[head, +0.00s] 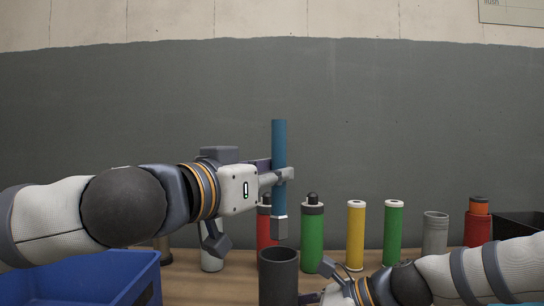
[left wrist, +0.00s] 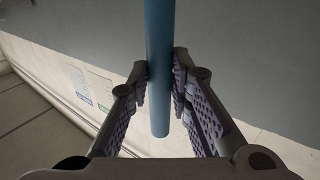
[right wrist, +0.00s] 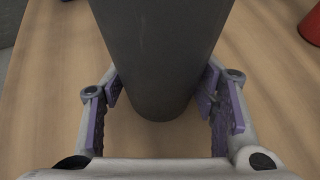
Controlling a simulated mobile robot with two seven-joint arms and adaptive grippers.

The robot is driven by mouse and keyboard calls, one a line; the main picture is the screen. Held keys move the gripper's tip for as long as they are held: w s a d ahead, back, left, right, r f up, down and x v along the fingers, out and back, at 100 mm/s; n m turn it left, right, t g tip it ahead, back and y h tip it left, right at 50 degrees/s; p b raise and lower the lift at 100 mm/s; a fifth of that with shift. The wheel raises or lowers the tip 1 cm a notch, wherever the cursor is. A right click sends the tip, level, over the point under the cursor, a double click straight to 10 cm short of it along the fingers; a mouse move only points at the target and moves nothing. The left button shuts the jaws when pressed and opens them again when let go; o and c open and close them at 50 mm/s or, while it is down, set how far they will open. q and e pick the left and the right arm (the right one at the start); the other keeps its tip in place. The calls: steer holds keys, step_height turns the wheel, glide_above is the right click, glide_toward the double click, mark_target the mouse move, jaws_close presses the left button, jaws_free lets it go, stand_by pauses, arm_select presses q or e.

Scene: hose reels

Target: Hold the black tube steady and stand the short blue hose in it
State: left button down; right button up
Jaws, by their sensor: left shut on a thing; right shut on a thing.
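The short blue hose (head: 279,145) is upright in the head view, with a grey fitting at its lower end. My left gripper (head: 281,176) is shut on the hose, which also shows between its fingers in the left wrist view (left wrist: 159,60). The hose's lower end hangs just above the mouth of the black tube (head: 278,278), roughly in line with it; I cannot tell the exact depth. The black tube stands upright on the table. My right gripper (head: 325,284) is shut on its side, and the tube fills the middle of the right wrist view (right wrist: 160,60).
Behind stand a red cylinder (head: 265,228), a green one (head: 312,230), a yellow one (head: 355,235), another green one (head: 392,230), a grey tube (head: 434,235) and a red-orange one (head: 478,225). A blue crate (head: 90,270) is at left, a black bin (head: 515,225) at right.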

arm_select(q)
step_height(320, 180, down, 9)
steer(key=shift+f, duration=0.1)
arm_select(e)
steer(key=shift+f, duration=0.1)
arm_select(q)
steer(key=shift+a+f, duration=0.1)
steer(key=shift+f, duration=1.6)
arm_select(e)
steer(key=shift+s, duration=0.1)
arm_select(q)
steer(key=c, duration=1.4)
jaws_free()
steer(key=shift+f, duration=0.1)
arm_select(e)
steer(key=shift+s, duration=0.1)
steer(key=shift+o, duration=0.8)
steer(key=shift+f, duration=0.1)
steer(key=shift+w, duration=0.2)
arm_select(q)
glide_toward(274, 232)
steer(key=shift+w+d+f, duration=0.2)
steer(key=shift+w+f, duration=0.15)
steer(key=shift+f, duration=0.2)
steer(key=shift+w+d+f, duration=0.25)
steer(key=shift+w+f, duration=0.15)
steer(key=shift+f, duration=0.15)
steer(key=shift+r, duration=0.1)
arm_select(e)
steer(key=shift+r, duration=0.2)
